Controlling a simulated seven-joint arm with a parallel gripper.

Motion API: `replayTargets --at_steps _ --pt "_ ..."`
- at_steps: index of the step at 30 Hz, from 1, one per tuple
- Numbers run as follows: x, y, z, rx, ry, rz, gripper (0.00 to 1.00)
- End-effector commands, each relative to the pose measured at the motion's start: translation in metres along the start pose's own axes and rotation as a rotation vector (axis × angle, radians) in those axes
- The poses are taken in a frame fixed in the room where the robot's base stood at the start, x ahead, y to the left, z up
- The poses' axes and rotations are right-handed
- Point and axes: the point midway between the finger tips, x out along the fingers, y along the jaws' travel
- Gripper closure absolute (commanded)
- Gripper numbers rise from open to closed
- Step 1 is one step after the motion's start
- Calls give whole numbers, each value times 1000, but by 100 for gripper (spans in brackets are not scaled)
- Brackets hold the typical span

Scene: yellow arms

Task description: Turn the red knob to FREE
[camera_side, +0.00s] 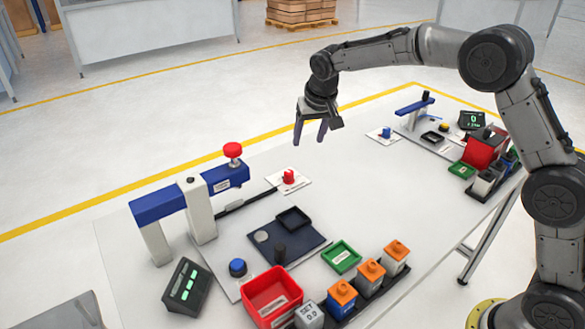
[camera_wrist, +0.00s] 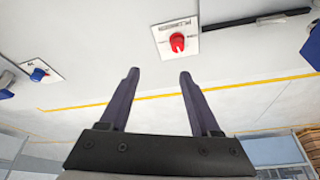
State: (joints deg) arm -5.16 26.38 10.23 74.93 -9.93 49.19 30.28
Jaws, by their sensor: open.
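The red knob (camera_side: 289,176) sits on a small white plate (camera_side: 297,183) on the table, right of the blue-and-white fixture. In the wrist view the red knob (camera_wrist: 177,42) is above and slightly right of the gap between my fingers, with black lettering on its plate that is too small to read. My gripper (camera_side: 311,138) is open and empty, fingers pointing down, raised above the table and apart from the knob. It also shows in the wrist view (camera_wrist: 158,75). Which label the knob points to cannot be told.
A blue-and-white fixture (camera_side: 158,204) with a red top knob (camera_side: 233,150) stands left. A blue knob (camera_side: 386,132) on a plate lies right. A red bin (camera_side: 270,295), green tray (camera_side: 341,256) and several orange-topped blocks (camera_side: 370,272) are in front. The table between the two stations is clear.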

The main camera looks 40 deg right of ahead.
Motion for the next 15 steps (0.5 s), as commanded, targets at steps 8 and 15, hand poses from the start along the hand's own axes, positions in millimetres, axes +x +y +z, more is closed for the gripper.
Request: replayTargets --at_steps 8,15 --pt "0 -35 12 -101 26 -12 36" --pt "41 -34 11 -97 22 -10 36"
